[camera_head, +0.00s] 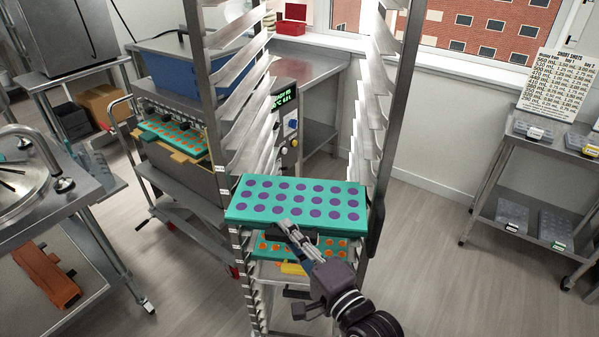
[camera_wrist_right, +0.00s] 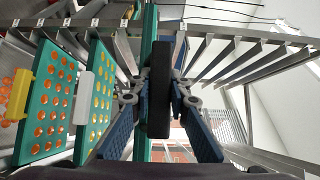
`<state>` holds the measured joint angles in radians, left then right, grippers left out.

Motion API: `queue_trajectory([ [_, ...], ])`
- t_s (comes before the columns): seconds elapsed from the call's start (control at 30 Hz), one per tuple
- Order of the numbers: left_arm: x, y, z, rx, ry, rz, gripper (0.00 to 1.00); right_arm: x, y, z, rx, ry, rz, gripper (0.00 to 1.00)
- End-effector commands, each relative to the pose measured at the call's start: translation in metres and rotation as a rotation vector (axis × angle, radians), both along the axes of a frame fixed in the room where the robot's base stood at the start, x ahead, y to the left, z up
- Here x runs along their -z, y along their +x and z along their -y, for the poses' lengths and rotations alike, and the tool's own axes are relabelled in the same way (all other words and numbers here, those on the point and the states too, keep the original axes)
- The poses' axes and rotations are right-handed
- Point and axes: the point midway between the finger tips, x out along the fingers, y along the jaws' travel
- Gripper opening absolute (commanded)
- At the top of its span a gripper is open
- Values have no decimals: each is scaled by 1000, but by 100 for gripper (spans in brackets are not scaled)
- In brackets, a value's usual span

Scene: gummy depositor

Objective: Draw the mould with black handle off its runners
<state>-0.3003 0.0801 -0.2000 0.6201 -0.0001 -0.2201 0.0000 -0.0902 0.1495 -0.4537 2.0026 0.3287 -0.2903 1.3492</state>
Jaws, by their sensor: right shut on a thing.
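The mould with black handle is a teal tray with purple cavities (camera_head: 296,200), lying level near the middle of the tall metal rack. Its black handle (camera_wrist_right: 160,90) stands between the fingers of my right gripper in the right wrist view. My right gripper (camera_head: 285,228) is at the mould's front edge, shut on that handle. The runners (camera_head: 262,150) are the angled metal strips up both sides of the rack. How far the mould still rests on its runners is hard to tell. My left gripper is not in view.
A depositor machine (camera_head: 175,125) stands behind left. A shelf cart (camera_head: 540,180) is at the right. Floor between rack and cart is clear.

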Motion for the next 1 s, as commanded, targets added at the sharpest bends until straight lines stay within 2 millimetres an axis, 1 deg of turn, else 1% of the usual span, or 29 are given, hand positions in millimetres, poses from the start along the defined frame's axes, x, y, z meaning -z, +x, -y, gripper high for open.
queue_trajectory([
  [0.4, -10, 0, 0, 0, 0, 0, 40, -9, 1, 0, 1, 0, 4, 0],
  [0.6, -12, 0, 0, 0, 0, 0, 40, -9, 0, 0, 1, 1, 4, 0],
  [0.67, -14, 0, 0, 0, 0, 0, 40, -9, -3, 0, 1, 2, 3, 0],
  [1.0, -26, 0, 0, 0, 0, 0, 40, -10, -33, -4, 1, 2, 1, 0],
])
